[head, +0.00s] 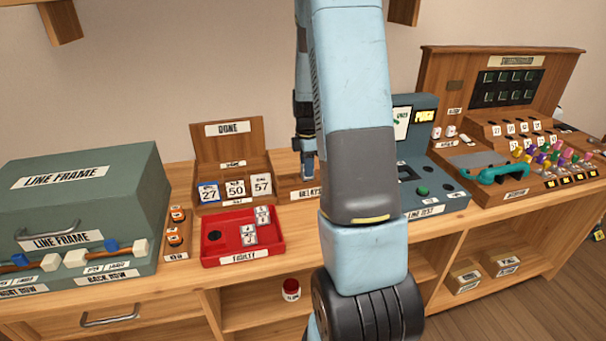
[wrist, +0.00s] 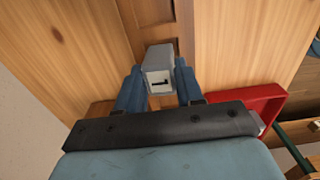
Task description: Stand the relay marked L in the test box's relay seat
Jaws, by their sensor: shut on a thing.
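My gripper (wrist: 160,90) is shut on a small grey relay (wrist: 158,58) with a white label. The label carries a dark mark that looks like an L turned on its side. In the head view, my gripper (head: 307,168) is low over the wooden relays tray (head: 298,194); the relay there is hardly visible. I cannot tell whether the relay is clear of the tray. The grey-green test box (head: 436,209), labelled LINE TEST, stands to the right, partly behind my arm. It has a green button and dark openings on top; I cannot tell which is the relay seat.
A red FAULTY tray (head: 210,259) with small blocks stands front left of my gripper. A wooden switchboard (head: 436,85) with a teal handset stands right.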

